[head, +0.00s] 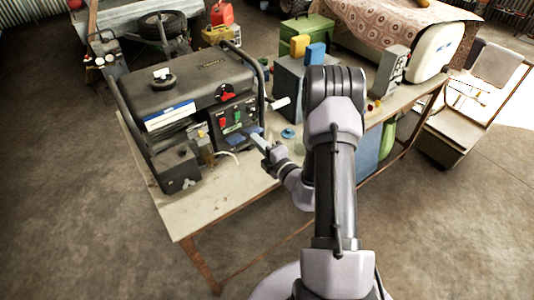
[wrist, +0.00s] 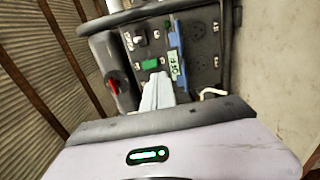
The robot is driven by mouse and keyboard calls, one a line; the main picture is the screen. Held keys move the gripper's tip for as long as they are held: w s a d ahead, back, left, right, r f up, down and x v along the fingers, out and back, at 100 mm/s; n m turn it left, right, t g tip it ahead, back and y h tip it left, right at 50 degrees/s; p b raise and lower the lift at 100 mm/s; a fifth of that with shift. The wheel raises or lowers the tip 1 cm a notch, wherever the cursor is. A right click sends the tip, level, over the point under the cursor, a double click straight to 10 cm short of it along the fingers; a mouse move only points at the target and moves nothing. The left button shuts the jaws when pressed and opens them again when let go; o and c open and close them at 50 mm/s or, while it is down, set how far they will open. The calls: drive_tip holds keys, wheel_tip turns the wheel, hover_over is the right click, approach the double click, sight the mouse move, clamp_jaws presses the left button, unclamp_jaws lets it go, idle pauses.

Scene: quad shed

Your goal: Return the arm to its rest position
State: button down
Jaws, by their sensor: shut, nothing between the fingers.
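My gripper (head: 257,138) is shut and empty, in front of the control panel of a dark generator (head: 187,82) on the workbench (head: 200,207). In the wrist view my pale closed fingers (wrist: 157,92) point at the panel (wrist: 200,50), just below a green switch (wrist: 150,64). I cannot tell whether they touch it. My arm reaches in from the lower right of the head view, bent at the elbow above the bench.
A red knob (head: 228,96) sits on the generator. A grey box (head: 300,80) with yellow and blue items stands behind my arm. A green case (head: 306,30) is farther back. The bench's front left is clear, with open floor around.

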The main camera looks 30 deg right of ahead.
drive_tip(key=s+f, duration=0.2)
drive_tip(key=s, duration=0.3)
drive_tip(key=w+a+r+n+g+y+b, duration=0.1)
drive_tip(key=w+a+r+n+g+y, duration=0.1)
drive_tip(key=a+r+n+y, duration=0.7)
drive_tip(key=s+a+r+n+g+y+b, duration=0.1)
drive_tip(key=s+a+r+n+g+y, duration=0.15)
drive_tip(key=s+a+n+g, duration=0.4)
drive_tip(key=s+a+r+n+g+y+b, duration=0.1)
drive_tip(key=s+a+r+n+g+y, duration=0.15)
drive_tip(key=a+n, duration=0.7)
drive_tip(key=s+a+n+g+h+b, duration=0.1)
drive_tip(key=s+a+n+g+h, duration=0.15)
drive_tip(key=s+n, duration=0.35)
drive_tip(key=s+a+n+g+h+b, duration=0.1)
drive_tip(key=s+n+g+h, duration=0.2)
drive_tip(key=s+n, duration=0.3)
drive_tip(key=s+d+r+n+t+h+b, duration=0.1)
drive_tip(key=d+r+n+t+h, duration=0.1)
drive_tip(key=d+n+t+h, duration=0.2)
drive_tip(key=d+n+h, duration=0.3)
drive_tip(key=n, duration=0.5)
drive_tip(key=shift+s+d, duration=0.15)
drive_tip(key=shift+s, duration=0.25)
